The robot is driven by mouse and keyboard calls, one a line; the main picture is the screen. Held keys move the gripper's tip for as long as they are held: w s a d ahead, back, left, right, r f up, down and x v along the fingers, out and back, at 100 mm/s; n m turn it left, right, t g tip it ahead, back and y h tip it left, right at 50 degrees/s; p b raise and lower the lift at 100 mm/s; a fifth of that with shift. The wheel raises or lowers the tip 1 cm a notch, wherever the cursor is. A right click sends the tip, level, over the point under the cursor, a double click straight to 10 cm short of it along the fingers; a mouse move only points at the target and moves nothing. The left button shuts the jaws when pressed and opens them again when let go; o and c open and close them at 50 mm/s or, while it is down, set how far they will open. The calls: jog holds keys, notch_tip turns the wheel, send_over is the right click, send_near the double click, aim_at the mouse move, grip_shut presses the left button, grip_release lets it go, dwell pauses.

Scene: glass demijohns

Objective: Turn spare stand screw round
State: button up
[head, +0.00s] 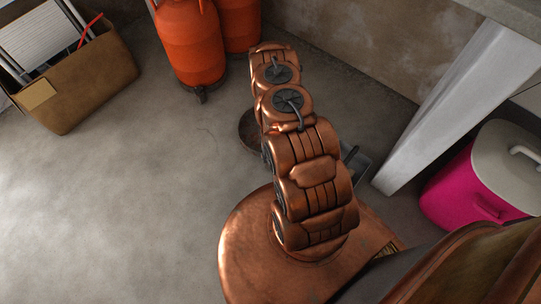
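I cannot make out a stand screw or any glass demijohn in the head view. My copper arm reaches up the middle of the picture, from my round base toward the wall. Its far end stops beside the orange vessels, and I see no gripper fingers there. A dark round thing (248,131) shows on the floor just left of my arm, partly hidden by it; I cannot tell what it is.
Two orange vessels (189,42) stand at the back. A brown box (88,80) holding a white slatted thing is at far left. A pale slanted post (455,105) and a magenta bin (458,196) with a light lid stand right. The left floor is clear.

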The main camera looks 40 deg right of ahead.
jog(key=shift+n+p, duration=0.5)
jog(key=shift+n, duration=0.3)
jog(key=o, duration=1.1)
jog(key=shift+d, duration=0.1)
jog(key=shift+o, duration=0.2)
jog(key=shift+r, duration=0.1)
jog(key=shift+d+r, duration=0.1)
jog(key=shift+r, duration=1.35)
notch_tip(320, 180, up, 9)
